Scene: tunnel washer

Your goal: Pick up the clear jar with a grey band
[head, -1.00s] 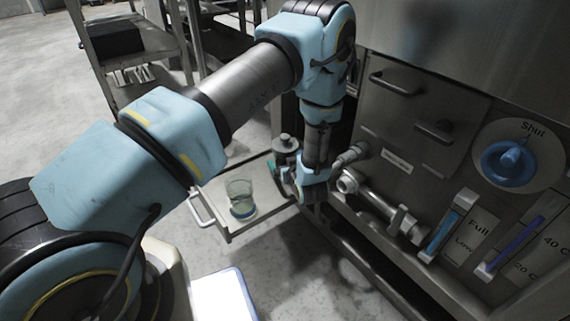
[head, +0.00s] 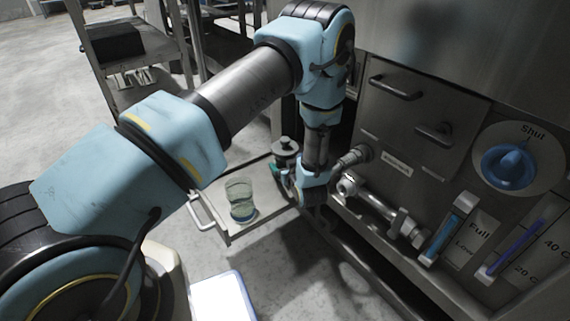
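A clear, greenish jar (head: 240,199) stands upright on the pull-out metal tray (head: 213,222), left of my gripper. Its base looks bluish; I cannot make out a grey band. My gripper (head: 308,198) hangs at the tray's right end, beside the washer, apart from the clear jar. Its fingers are dark, small and partly hidden by the wrist, so their opening is unclear. A darker lidded container (head: 286,153) stands at the back of the tray, close to my wrist.
The washer's steel front (head: 425,110) is close on the right, with pipe fittings (head: 380,205), a blue dial (head: 508,165) and gauges. A metal rack (head: 140,60) stands at the back left. The tray has a front handle (head: 203,212).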

